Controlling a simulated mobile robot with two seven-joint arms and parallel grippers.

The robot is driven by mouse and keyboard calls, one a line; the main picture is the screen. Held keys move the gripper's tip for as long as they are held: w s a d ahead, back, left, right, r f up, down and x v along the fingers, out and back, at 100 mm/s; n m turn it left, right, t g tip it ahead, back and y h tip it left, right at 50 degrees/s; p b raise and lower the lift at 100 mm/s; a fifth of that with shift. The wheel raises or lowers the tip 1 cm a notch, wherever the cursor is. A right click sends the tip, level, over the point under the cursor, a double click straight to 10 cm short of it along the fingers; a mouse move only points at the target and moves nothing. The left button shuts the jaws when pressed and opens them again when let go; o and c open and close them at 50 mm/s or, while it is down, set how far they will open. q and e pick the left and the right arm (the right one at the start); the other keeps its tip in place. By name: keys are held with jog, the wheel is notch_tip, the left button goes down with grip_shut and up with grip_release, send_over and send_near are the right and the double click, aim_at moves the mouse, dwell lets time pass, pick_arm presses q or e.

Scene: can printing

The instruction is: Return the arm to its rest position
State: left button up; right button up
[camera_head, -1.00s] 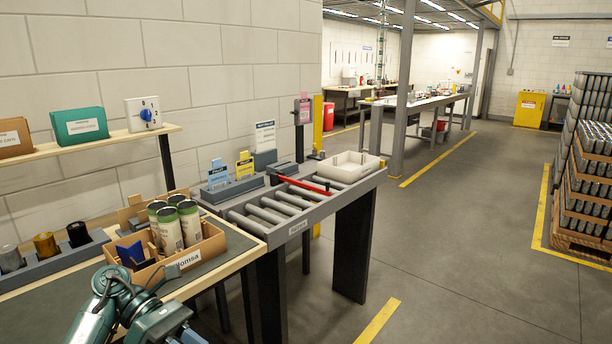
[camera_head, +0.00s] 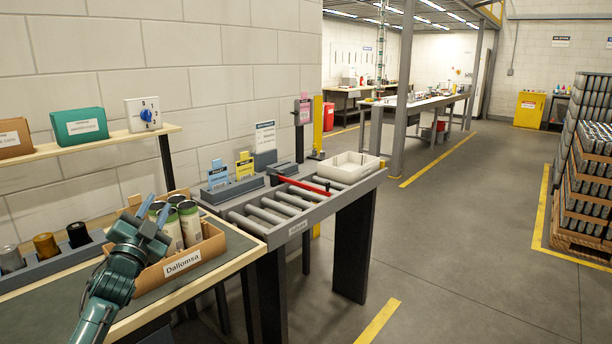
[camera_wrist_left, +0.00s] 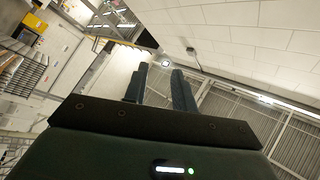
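My left arm comes in from the bottom left in the head view. Its gripper (camera_head: 157,206) is raised in front of the cardboard box (camera_head: 205,254), with its fingers pointing up. The fingers are apart, and the wrist view (camera_wrist_left: 160,72) shows an empty gap between them, with wall and ceiling beyond. The box is labelled "Dallomsa" and holds several cans with green lids (camera_head: 189,223). My arm hides the box's left part. I cannot tell from the head view whether the gripper touches anything. My right gripper is not in view.
A can rack (camera_head: 45,263) stands left on the workbench. A roller conveyor (camera_head: 277,207) with a red bar (camera_head: 305,187) and a white tray (camera_head: 347,167) lies to the right. A shelf (camera_head: 90,146) runs along the wall.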

pick_arm(q)
jog(key=w+a+f+n+g+y, duration=0.1)
jog(key=a+f+n+g+y, duration=0.25)
jog(key=f+n, duration=0.35)
jog(key=s+d+f+g+h, duration=0.1)
jog(key=s+d+f+g, duration=0.1)
jog(key=s+d+f, duration=0.45)
jog(key=s+d+f+g+h, duration=0.2)
jog(key=s+f, duration=0.2)
jog(key=f, duration=0.5)
jog(key=s+d+f+g+h, duration=0.1)
jog(key=s+d+f, duration=0.3)
jog(key=s, duration=0.5)
jog(key=s+d+f+g, duration=0.1)
jog(key=s+d+f, duration=0.2)
jog(key=s, duration=0.7)
jog(key=s+d+f+g+h, duration=0.1)
jog(key=s+d+f, duration=0.3)
jog(key=s, duration=0.6)
jog(key=shift+d+f+g+h, duration=0.35)
jog(key=shift+d+g, duration=0.1)
jog(key=shift+d, duration=0.7)
jog(key=shift+o, duration=0.5)
